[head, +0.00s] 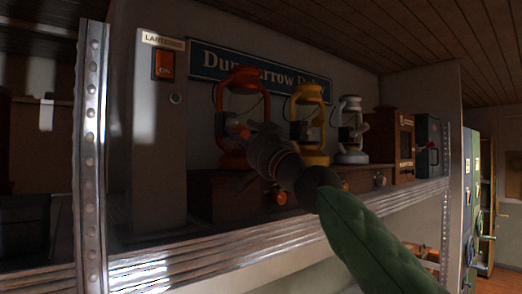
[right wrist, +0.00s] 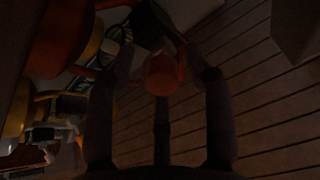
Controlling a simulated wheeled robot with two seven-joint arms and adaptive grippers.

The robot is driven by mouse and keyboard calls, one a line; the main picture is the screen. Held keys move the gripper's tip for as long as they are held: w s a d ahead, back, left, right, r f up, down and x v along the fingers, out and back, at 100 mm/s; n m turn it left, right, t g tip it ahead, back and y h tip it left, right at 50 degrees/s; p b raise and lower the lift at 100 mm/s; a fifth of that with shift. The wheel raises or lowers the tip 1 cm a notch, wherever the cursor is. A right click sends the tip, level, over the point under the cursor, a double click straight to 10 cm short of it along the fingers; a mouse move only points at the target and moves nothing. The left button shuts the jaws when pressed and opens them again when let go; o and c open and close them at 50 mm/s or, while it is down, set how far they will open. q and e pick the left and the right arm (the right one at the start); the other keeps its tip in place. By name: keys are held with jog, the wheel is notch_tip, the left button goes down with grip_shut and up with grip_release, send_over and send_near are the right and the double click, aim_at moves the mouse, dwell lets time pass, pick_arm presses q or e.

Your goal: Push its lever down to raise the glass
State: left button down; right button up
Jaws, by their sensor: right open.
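A red lantern (head: 231,140) stands on a long wooden base on the shelf. A yellow lantern (head: 309,128) and a pale grey-white lantern (head: 351,132) stand to its right. My right gripper (head: 256,146) is in front of the red lantern's right side and partly hides it. In the right wrist view, the dark fingers are apart, with a round orange-red knob (right wrist: 164,74) showing between them. It looks like a lever end; I cannot tell whether the fingers touch it. The state of the lantern's glass is not clear. My left gripper is not in view.
The wooden base (head: 205,194) carries an orange knob (head: 281,198). A grey panel (head: 158,130) with a lit orange switch (head: 164,66) stands left. A metal upright (head: 91,150) and the shelf edge (head: 220,246) bound the space. A wooden box (head: 392,145) stands right.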

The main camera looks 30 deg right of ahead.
jog(key=v, duration=1.1)
dwell(0.9)
